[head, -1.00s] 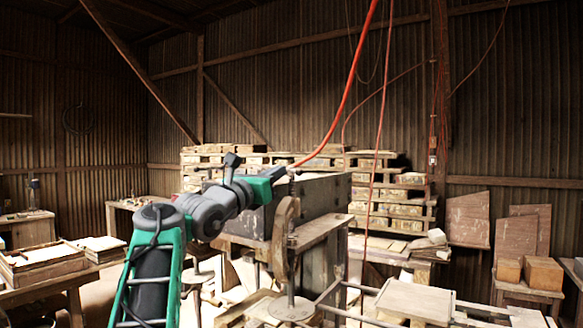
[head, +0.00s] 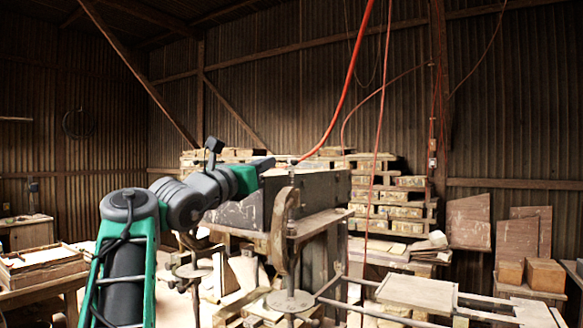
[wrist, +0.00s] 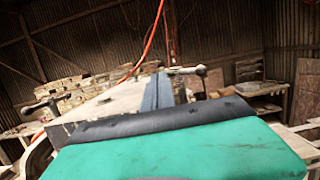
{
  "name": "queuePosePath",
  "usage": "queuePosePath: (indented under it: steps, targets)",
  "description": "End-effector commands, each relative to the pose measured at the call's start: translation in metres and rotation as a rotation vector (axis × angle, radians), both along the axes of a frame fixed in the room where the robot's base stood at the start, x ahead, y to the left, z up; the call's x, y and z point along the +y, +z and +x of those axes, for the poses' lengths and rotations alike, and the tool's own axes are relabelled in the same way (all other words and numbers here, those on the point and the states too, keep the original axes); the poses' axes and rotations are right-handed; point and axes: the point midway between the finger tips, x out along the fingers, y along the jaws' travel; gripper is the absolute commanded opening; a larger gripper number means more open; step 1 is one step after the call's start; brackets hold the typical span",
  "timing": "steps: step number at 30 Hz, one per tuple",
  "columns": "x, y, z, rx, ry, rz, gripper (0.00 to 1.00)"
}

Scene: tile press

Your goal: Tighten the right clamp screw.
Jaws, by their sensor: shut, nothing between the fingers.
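The right clamp (head: 280,235) is a worn, rust-brown C-shaped frame at the near end of the long grey box-like press (head: 325,190). Its screw (head: 291,200) stands upright, with a small bar handle at the top. My gripper (head: 267,163) is shut and empty, just left of the screw top at about its height; I cannot tell whether they touch. In the wrist view, my dark blue-grey fingers (wrist: 159,84) lie together, with a T-handle (wrist: 187,71) close to their right. Another T-handle (wrist: 40,107) shows at the left. My arm partly hides the press's left side.
A red hose (head: 350,85) hangs down behind the press top. Stacked pallets (head: 395,210) stand behind it. A low rail frame with a board (head: 418,293) extends at the front right. A table with wooden frames (head: 40,265) stands at the left.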

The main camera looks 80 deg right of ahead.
Motion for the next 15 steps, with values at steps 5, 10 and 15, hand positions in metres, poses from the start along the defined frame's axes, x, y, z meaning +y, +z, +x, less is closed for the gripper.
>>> queuePosePath:
  steps: [5,10,15]
  targets:
    - [0.019,-0.003,0.010,-0.002,0.004,-0.002,0.00]
    - [0.038,-0.002,0.017,-0.002,0.004,-0.002,0.00]
    - [0.054,-0.002,0.024,-0.001,0.003,-0.001,0.00]
